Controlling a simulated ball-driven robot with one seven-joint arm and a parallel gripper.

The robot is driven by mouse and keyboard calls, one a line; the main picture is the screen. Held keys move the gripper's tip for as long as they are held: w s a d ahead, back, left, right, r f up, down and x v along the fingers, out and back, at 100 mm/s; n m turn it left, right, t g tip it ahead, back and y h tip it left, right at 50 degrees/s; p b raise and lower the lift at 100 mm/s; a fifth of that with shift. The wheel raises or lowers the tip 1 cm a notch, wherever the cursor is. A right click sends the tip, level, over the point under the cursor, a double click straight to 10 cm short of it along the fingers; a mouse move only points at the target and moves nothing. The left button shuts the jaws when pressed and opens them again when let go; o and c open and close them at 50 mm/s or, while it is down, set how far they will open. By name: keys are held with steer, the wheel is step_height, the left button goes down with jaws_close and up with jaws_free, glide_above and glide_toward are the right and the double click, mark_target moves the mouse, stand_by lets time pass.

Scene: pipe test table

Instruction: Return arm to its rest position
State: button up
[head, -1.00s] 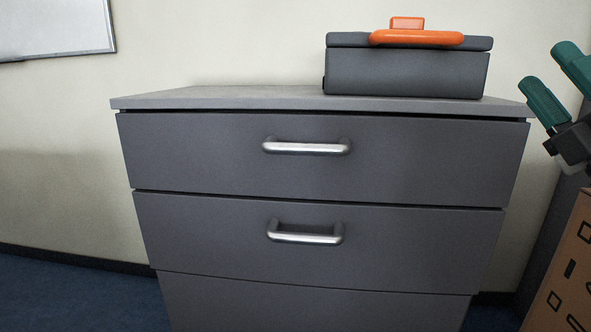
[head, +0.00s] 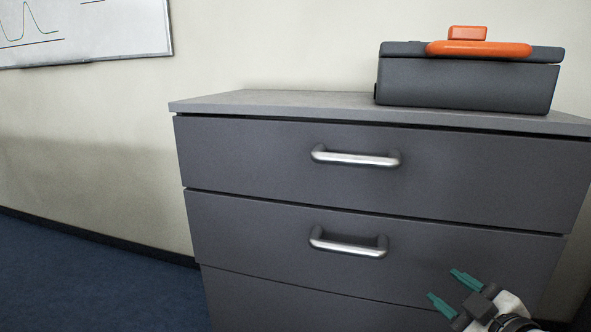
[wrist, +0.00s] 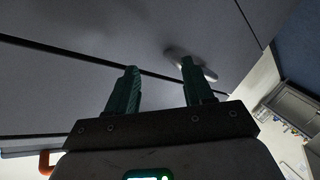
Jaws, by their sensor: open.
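My gripper (head: 447,287) is at the lower right of the head view, in front of the lower drawers of a grey cabinet (head: 260,160). Its two green fingers are apart, with nothing between them. In the wrist view, my gripper (wrist: 157,78) is also open and empty. A drawer front (wrist: 130,30) and a blurred metal handle (wrist: 192,65) lie beyond the fingers. I cannot tell the exact gap to the cabinet.
A dark case (head: 460,85) with an orange handle (head: 480,48) stands on the cabinet top. The drawers have metal handles (head: 356,158). A whiteboard (head: 90,30) hangs on the wall. Blue floor (head: 90,270) at left is clear.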

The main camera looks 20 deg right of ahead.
steer(key=s+a+f+m+g+y, duration=0.1)
steer(key=s+a+f+g, duration=0.2)
steer(key=f, duration=0.3)
steer(key=s+a+f+m+g+p, duration=0.1)
steer(key=s+a+f+m+g, duration=0.2)
steer(key=f, duration=0.4)
steer(key=s+a+f+g+y, duration=0.1)
steer(key=s+a+f+g, duration=0.1)
steer(key=s+a+f, duration=0.3)
steer(key=s+f+m+g+p, duration=0.1)
steer(key=s+f+m+g, duration=0.15)
steer(key=s+f, duration=0.4)
steer(key=s+f+m+g, duration=0.1)
steer(key=s+f+g, duration=0.25)
steer(key=s, duration=0.55)
step_height(320, 180, up, 38)
steer(key=w+p, duration=0.1)
steer(key=p, duration=3.6)
steer(key=shift+d+r+h+p, duration=0.2)
steer(key=shift+d+h+p, duration=0.1)
steer(key=shift+h+p, duration=0.1)
steer(key=shift+w, duration=0.1)
